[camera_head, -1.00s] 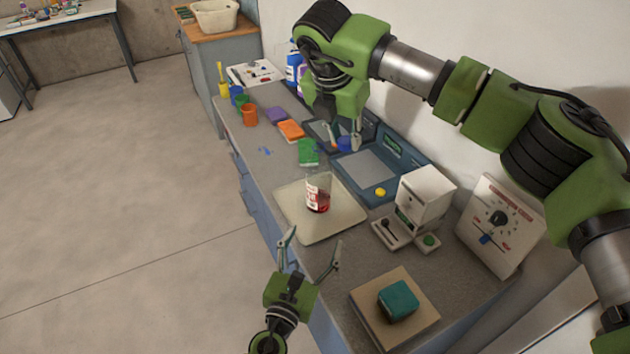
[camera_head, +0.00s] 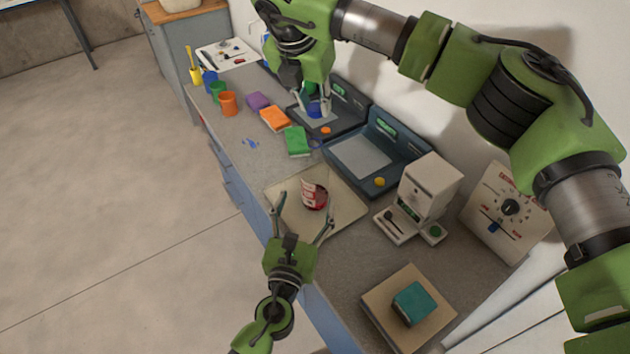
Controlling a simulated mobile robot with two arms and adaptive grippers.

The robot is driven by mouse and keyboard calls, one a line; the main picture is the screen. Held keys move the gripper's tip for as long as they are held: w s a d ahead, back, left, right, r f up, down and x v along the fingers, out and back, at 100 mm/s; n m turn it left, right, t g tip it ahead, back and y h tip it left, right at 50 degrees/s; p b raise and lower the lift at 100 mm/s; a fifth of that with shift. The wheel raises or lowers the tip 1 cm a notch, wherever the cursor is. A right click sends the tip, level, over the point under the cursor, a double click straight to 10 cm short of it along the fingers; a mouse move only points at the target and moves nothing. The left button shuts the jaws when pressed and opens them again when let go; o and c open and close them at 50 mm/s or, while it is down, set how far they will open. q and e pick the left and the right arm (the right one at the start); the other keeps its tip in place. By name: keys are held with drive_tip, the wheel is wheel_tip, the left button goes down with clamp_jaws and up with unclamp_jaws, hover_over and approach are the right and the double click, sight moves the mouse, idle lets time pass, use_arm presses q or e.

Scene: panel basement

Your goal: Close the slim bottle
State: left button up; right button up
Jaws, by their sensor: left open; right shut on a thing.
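The slim bottle (camera_head: 309,192) is clear, with a red and white label and dark red contents. It stands on the cream tray (camera_head: 345,222), and no cap shows on its top. My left gripper (camera_head: 304,208) is open, with its fingers spread on the near side of the bottle; I cannot tell whether they touch it. My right gripper (camera_head: 312,104) is shut on a small round blue cap (camera_head: 316,112), over the farther dark scale beyond the tray.
A blue-grey scale (camera_head: 360,160), a white dispenser (camera_head: 432,188) and a dial panel (camera_head: 507,208) stand right of the tray. Green (camera_head: 297,141), orange and purple blocks and several coloured cups lie beyond. A teal block (camera_head: 413,304) rests on a board in front.

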use_arm(q)
drive_tip(key=w, duration=0.4)
drive_tip(key=w+d, duration=0.1)
drive_tip(key=w, duration=0.3)
drive_tip(key=w+d, duration=0.1)
drive_tip(key=w, duration=0.3)
drive_tip(key=shift+f, duration=0.1)
use_arm(e)
drive_tip(key=shift+w+a+f, duration=0.15)
drive_tip(key=shift+w, duration=0.1)
use_arm(q)
drive_tip(key=shift+c, duration=0.7)
drive_tip(key=c, duration=1.6)
drive_tip(key=shift+o, duration=0.2)
use_arm(e)
hover_over(317, 137)
drive_tip(key=s, duration=0.2)
drive_tip(key=shift+w+a+f, duration=0.1)
drive_tip(key=shift+a+f, duration=0.1)
drive_tip(key=shift+f, duration=1)
drive_tip(key=shift+w+a+f, duration=0.1)
drive_tip(key=shift+a+f, duration=0.1)
drive_tip(key=shift+f, duration=1)
drive_tip(key=shift+f, duration=0.9)
drive_tip(key=shift+s+f, duration=0.1)
drive_tip(key=shift+f, duration=0.45)
